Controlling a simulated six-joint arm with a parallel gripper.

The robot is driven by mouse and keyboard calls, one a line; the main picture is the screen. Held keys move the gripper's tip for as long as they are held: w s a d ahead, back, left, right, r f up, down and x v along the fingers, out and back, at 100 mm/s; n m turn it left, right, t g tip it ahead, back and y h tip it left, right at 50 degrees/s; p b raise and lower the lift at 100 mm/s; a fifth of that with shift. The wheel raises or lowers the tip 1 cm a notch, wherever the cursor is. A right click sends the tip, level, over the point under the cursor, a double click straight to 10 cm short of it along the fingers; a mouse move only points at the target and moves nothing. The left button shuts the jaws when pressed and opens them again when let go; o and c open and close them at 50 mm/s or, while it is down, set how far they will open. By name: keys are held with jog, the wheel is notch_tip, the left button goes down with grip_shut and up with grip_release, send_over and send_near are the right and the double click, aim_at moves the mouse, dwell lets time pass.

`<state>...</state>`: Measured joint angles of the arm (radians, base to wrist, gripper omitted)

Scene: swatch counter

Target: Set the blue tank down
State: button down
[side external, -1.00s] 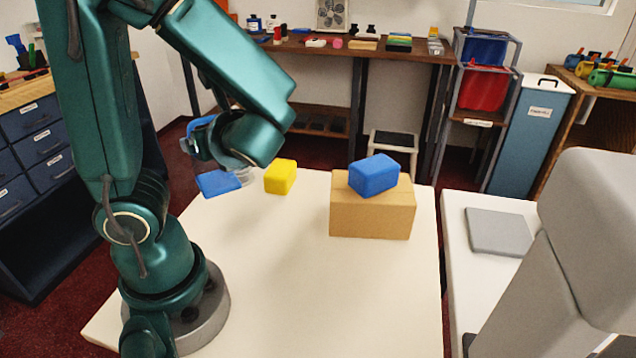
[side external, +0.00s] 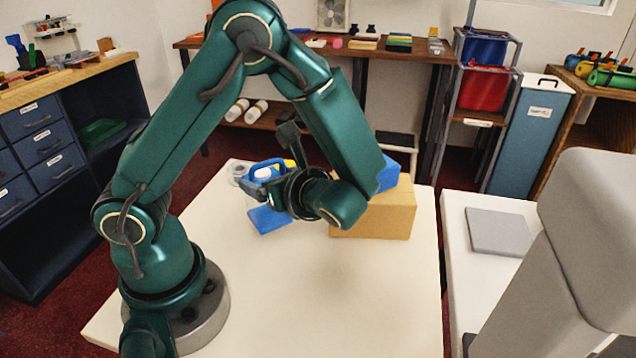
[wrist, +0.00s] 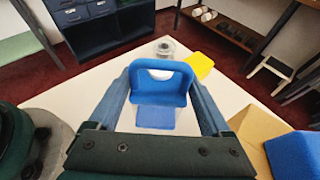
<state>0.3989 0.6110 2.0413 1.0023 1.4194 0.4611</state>
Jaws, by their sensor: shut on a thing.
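The blue tank (side external: 269,219) has a clear body with blue in its lower part and a blue loop handle on top. In the wrist view its handle (wrist: 160,66) stands between my fingers, with the clear body below. My gripper (side external: 268,176) is shut on the tank near the handle; both fingers also show in the wrist view (wrist: 158,80).
The tan box (side external: 385,216) carries a blue block (side external: 388,176), partly hidden by my arm. A yellow block (wrist: 199,66) and a round clear item (wrist: 165,46) stand beyond the tank. The white table (side external: 330,300) is clear in front. A grey pad (side external: 497,232) lies on the right-hand table.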

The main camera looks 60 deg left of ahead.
jog(key=shift+f, duration=0.85)
grip_release()
jog(key=shift+d, duration=0.1)
jog(key=s+d+r+n+t+h, duration=0.2)
jog(key=d+r+n+t+h, duration=0.1)
jog(key=d+n+h, duration=0.3)
jog(key=s+d+r+n+t+h, duration=0.1)
jog(key=d+r+n+t+h, duration=0.2)
jog(key=n, duration=0.8)
jog(key=shift+s+d+r+n+h, duration=0.35)
jog(key=shift+d+r+h, duration=0.85)
jog(key=shift+d+h, duration=0.9)
jog(key=shift+a, duration=0.25)
